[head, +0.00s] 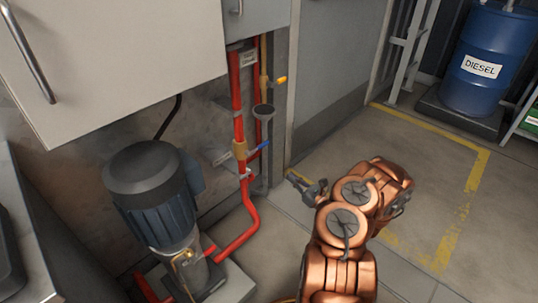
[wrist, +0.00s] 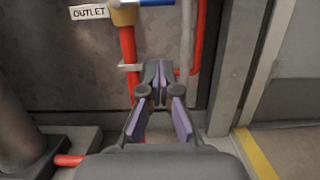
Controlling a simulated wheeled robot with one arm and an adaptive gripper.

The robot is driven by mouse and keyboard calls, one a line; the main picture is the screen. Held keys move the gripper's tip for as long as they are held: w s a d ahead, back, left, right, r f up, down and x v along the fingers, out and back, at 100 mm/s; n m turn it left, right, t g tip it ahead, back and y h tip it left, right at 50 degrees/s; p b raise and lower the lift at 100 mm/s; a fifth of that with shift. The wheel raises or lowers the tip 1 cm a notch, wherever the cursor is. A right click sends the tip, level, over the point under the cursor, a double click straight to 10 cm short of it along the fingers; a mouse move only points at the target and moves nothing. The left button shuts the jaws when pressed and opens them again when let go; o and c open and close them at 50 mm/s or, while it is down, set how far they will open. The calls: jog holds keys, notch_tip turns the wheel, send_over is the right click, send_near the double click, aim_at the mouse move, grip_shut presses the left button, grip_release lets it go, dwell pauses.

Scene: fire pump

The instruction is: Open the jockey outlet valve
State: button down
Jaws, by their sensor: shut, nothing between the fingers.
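The outlet valve has a brass body (head: 240,150) on the red vertical pipe and a blue lever (head: 259,147) that points out to the right. In the wrist view, the brass body (wrist: 123,14) and blue lever (wrist: 155,2) are cut by the top edge, with a white OUTLET label (wrist: 88,12) to the left. My gripper (head: 303,184) is shut and empty, to the right of and below the lever in the head view. In the wrist view, its fingertips (wrist: 156,68) appear below the lever, with no visible contact.
The blue-grey pump motor (head: 155,195) stands left of the pipe. A yellow handle (head: 280,79) sits higher on the pipework. A grey cabinet (head: 120,60) overhangs at upper left. A diesel drum (head: 487,50) stands far right. The floor beyond my arm is clear.

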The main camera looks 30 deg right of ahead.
jog(key=b, duration=0.3)
send_near(258, 147)
jog(key=w+d+f, duration=0.2)
jog(key=w+f, duration=0.2)
jog(key=w, duration=0.2)
jog(key=shift+w+a+r+b, duration=0.2)
jog(key=shift+w+r, duration=0.1)
jog(key=shift+r, duration=0.45)
jog(key=shift+w+a+r+b, duration=0.2)
jog(key=shift+w+r, duration=0.15)
jog(key=shift+r, duration=0.4)
jog(key=shift+d+r+n+y+p, duration=0.15)
jog(key=shift+r+n+y+p, duration=0.35)
jog(key=shift+n, duration=0.6)
